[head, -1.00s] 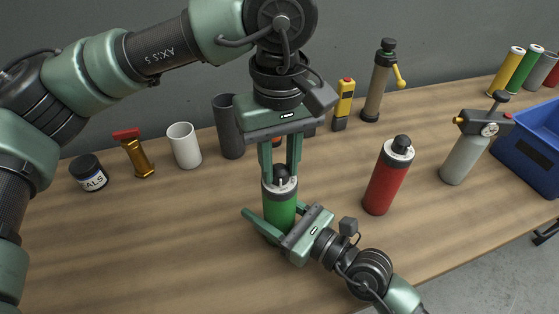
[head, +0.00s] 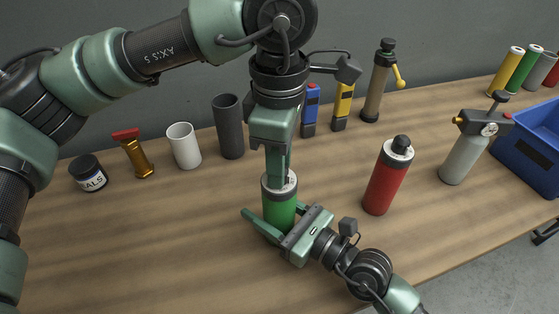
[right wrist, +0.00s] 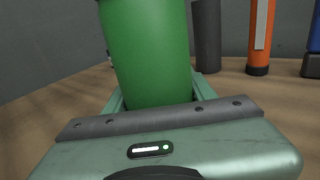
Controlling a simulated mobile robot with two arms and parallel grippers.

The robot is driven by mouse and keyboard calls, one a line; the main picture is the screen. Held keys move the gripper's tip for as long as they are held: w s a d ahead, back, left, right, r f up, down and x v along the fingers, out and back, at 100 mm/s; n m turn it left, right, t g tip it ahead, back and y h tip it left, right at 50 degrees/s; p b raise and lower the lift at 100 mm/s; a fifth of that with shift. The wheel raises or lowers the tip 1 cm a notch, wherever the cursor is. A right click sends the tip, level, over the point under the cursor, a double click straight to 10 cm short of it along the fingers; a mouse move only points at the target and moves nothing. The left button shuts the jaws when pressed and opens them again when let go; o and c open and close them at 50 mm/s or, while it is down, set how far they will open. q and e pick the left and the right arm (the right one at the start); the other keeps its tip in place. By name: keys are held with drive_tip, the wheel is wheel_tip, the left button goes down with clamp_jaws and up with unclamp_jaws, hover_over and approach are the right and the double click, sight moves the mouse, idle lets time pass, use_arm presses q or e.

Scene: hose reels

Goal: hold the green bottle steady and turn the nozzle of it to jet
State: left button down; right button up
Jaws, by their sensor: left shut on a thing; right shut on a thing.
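The green bottle (head: 281,211) stands upright on the wooden bench; its green body also fills the top of the right wrist view (right wrist: 150,55). My right gripper (head: 275,222) is low and shut on the bottle's body, one finger on each side. My left gripper (head: 278,178) points straight down from above and is shut on the nozzle at the bottle's top. Its fingers hide most of the nozzle. A pale collar with marks shows beside the fingers, but the marks are too small to read.
A red bottle (head: 386,180) and a grey sprayer (head: 463,158) stand to the right, near a blue bin (head: 528,150). A dark cup (head: 228,128), white cup (head: 184,147), brass nozzle (head: 138,158) and black-lidded jar (head: 90,176) stand behind left. The front left bench is clear.

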use_arm(q)
drive_tip(key=shift+n, duration=2)
drive_tip(key=c, duration=1.1)
unclamp_jaws()
wheel_tip(320, 180, up, 12)
use_arm(e)
drive_tip(key=o, duration=1.8)
drive_tip(key=shift+c, duration=0.2)
